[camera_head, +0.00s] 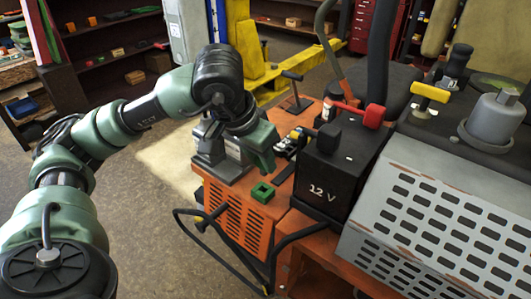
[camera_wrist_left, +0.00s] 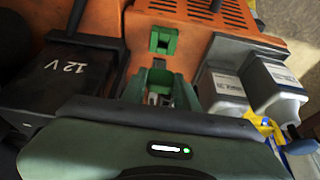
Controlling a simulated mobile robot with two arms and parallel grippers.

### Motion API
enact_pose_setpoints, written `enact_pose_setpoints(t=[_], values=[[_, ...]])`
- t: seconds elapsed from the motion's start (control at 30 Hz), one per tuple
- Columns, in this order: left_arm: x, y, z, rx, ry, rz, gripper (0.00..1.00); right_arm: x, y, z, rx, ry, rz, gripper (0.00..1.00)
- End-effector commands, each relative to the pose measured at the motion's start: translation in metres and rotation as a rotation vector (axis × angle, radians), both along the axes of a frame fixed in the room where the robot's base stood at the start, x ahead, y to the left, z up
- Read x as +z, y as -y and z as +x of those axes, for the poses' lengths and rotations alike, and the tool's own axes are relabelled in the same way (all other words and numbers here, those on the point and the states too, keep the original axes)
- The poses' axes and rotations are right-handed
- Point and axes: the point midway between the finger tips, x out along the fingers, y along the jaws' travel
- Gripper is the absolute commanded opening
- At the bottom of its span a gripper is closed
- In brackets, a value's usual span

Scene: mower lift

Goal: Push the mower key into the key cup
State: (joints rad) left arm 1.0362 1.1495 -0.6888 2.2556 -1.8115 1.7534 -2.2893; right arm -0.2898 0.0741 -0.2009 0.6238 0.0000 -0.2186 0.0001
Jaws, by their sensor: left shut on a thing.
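The key cup is a small green square socket (camera_head: 263,192) on the orange mower deck, beside the black battery. It also shows in the wrist view (camera_wrist_left: 163,39), straight beyond my fingertips. My left gripper (camera_head: 263,158) is over the deck, just behind and above the cup in the head view and apart from it. In the wrist view its green fingers (camera_wrist_left: 160,84) are closed on a small grey piece (camera_wrist_left: 154,98), which looks like the mower key. Most of that piece is hidden between the fingers. My right gripper is not in view.
The black 12 V battery (camera_head: 338,168) with a red-capped terminal (camera_head: 373,116) stands right of the cup. Two grey bottles (camera_wrist_left: 222,92) (camera_wrist_left: 272,82) stand on the other side. A perforated grey cover (camera_head: 425,225) is farther right. A black cable (camera_head: 215,228) loops in front.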

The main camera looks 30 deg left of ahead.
Motion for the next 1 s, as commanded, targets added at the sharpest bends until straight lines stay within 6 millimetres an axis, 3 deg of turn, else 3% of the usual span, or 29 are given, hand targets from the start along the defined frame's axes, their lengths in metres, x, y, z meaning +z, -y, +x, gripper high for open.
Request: enact_pose_setpoints(t=[0.1, 0.23, 0.6, 1.0], values=[[-0.009, 0.0, 0.0, 0.0, -0.001, 0.001, 0.0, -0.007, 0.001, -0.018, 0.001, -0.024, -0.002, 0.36], [-0.018, 0.0, 0.0, 0.0, -0.001, 0.001, 0.0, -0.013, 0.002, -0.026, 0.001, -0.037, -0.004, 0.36], [-0.039, 0.0, 0.0, 0.0, -0.001, 0.001, 0.0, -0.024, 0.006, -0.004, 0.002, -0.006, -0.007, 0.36], [-0.04, 0.0, 0.0, 0.0, 0.0, 0.0, 0.0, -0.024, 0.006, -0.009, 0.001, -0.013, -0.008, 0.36]])
